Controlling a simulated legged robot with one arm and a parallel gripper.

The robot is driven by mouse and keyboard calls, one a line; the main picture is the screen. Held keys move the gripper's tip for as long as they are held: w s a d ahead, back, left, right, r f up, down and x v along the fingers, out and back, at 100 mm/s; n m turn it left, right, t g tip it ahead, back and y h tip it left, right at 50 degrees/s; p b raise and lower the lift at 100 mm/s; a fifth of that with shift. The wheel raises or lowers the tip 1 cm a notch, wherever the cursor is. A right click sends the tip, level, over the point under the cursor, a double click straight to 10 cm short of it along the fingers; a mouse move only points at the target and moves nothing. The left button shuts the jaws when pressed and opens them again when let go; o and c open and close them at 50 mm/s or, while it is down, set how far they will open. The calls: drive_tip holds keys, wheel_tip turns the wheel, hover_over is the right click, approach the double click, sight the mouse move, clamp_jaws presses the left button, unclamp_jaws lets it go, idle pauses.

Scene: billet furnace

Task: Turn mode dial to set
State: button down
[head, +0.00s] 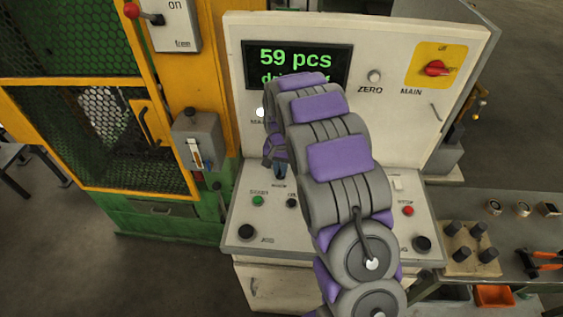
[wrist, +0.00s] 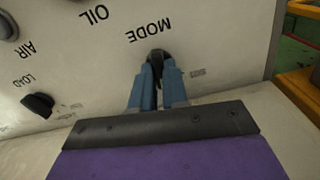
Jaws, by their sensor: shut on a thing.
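The mode dial (wrist: 157,56) is a small black knob beside the MODE label on the pale panel in the wrist view, where the lettering appears upside down. My gripper (wrist: 158,72) has its two blue fingers closed around this knob, hiding much of it. In the head view my gripper (head: 277,165) reaches the left part of the control console (head: 235,208). My arm covers the middle of the console there, and the dial itself is hard to make out. Which position the dial points to cannot be told.
A black LOAD knob (wrist: 38,104) sits to the left in the wrist view. The console display (head: 297,68) reads 59 pcs and is partly covered by my arm. A red main switch (head: 435,68) is at upper right. A yellow-green machine (head: 150,205) stands close on the left.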

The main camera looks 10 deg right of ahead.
drive_tip(key=n+p, duration=0.3)
drive_tip(key=n, duration=0.2)
drive_tip(key=shift+s+a+n, duration=0.1)
drive_tip(key=shift+n, duration=0.2)
drive_tip(key=n+p, duration=0.2)
drive_tip(key=n, duration=0.2)
drive_tip(key=shift+n, duration=0.4)
drive_tip(key=c, duration=1.1)
unclamp_jaws()
drive_tip(key=shift+c, duration=0.2)
drive_tip(key=shift+r, duration=0.15)
wheel_tip(320, 180, up, 17)
drive_tip(key=p, duration=0.1)
drive_tip(key=shift+p, duration=0.3)
